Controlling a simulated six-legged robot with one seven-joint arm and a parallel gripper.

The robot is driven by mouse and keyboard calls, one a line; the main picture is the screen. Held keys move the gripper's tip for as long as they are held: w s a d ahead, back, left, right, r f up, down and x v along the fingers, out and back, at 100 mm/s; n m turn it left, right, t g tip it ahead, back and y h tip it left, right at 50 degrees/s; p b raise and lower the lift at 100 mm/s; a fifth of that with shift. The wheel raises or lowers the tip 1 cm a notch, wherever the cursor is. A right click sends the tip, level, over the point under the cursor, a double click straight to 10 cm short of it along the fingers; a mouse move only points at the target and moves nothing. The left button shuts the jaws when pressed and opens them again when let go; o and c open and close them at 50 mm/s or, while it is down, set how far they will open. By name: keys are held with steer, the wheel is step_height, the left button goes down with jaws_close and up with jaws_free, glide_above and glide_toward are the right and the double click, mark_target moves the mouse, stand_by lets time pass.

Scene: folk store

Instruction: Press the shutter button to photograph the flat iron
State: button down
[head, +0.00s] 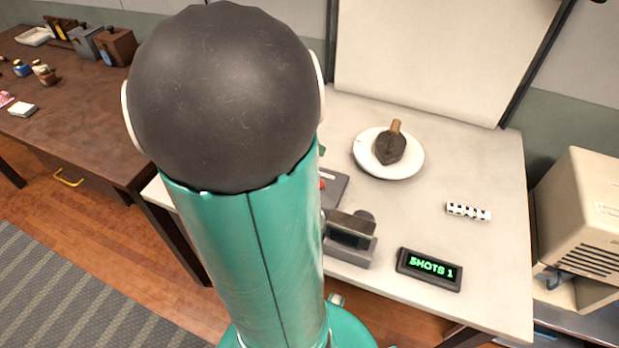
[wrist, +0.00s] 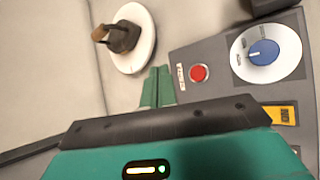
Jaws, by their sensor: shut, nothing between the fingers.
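The dark flat iron (head: 390,148) with a brown handle rests on a round white plate (head: 368,162) on the pale table. It also shows in the wrist view (wrist: 124,40). A red button (wrist: 199,72) sits on a grey control panel (wrist: 210,52), left of a blue dial (wrist: 263,52). In the head view my arm mostly covers the panel, and only a sliver of red shows. My gripper (wrist: 158,74) is shut and empty. In the wrist view its green fingertips appear left of the red button, apart from it in the picture; their height above the panel is unclear.
A grey camera-like device (head: 349,240) and a display reading "SHOTS 1" (head: 429,269) stand near the table's front. A black-and-white striped block (head: 468,212) lies to the right. A white backdrop (head: 440,60) rises behind the plate. A beige machine (head: 585,225) stands right of the table.

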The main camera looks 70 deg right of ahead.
glide_toward(324, 183)
steer(key=shift+s+d+r+x, duration=0.1)
steer(key=shift+r+x, duration=0.05)
steer(key=shift+x, duration=0.7)
steer(key=shift+s+d+r+x, duration=0.1)
steer(key=shift+x, duration=0.75)
steer(key=shift+s+d+r+x, duration=0.1)
steer(key=shift+r+x, duration=0.05)
steer(key=shift+x, duration=0.7)
steer(key=shift+f, duration=0.4)
steer(key=shift+f, duration=0.4)
stand_by(0.7)
stand_by(0.3)
steer(key=shift+r, duration=0.85)
steer(key=shift+r, duration=2.5)
